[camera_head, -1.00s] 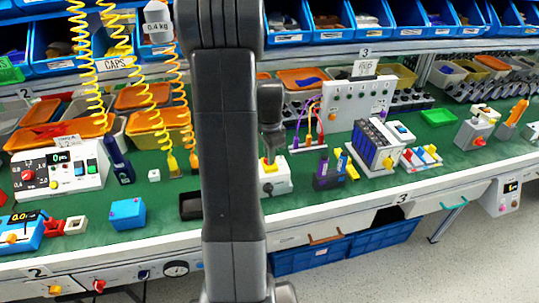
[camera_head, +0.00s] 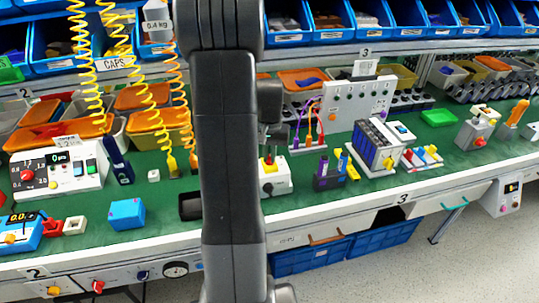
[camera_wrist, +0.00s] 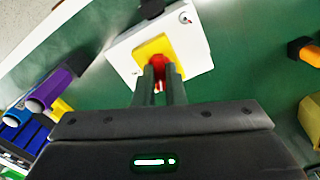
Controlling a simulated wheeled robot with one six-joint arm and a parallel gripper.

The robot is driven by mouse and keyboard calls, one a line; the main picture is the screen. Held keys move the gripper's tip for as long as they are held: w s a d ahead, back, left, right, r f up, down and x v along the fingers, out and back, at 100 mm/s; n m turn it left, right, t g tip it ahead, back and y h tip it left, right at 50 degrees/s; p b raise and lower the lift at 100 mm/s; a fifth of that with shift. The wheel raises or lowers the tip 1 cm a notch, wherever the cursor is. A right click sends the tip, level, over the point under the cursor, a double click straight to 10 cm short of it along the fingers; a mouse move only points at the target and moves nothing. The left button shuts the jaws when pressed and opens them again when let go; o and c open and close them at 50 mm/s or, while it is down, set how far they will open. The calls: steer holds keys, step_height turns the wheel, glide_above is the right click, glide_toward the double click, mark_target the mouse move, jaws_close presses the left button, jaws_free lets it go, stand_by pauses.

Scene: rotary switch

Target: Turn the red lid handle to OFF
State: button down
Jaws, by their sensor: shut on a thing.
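The red handle (camera_wrist: 158,66) sits on a yellow plate (camera_wrist: 152,47) on top of a white box (camera_wrist: 192,39) in the wrist view. My gripper (camera_wrist: 160,78) is shut on the red handle, with one dark finger on each side. The fingers hide much of the handle, and I cannot read an OFF mark or tell the handle's setting. In the head view the white box (camera_head: 275,183) stands on the green bench, partly behind my arm, with a little red showing on top.
A dark holder with purple and yellow tools (camera_head: 328,180) stands just right of the box. A black block (camera_head: 190,206) lies to its left. A white panel with cables (camera_head: 357,103) stands behind.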

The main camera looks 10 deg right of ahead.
steer(key=shift+n, duration=2.2)
steer(key=c, duration=1.5)
jaws_free()
steer(key=shift+r, duration=0.15)
step_height(320, 180, up, 14)
steer(key=shift+f, duration=0.2)
steer(key=shift+f, duration=0.1)
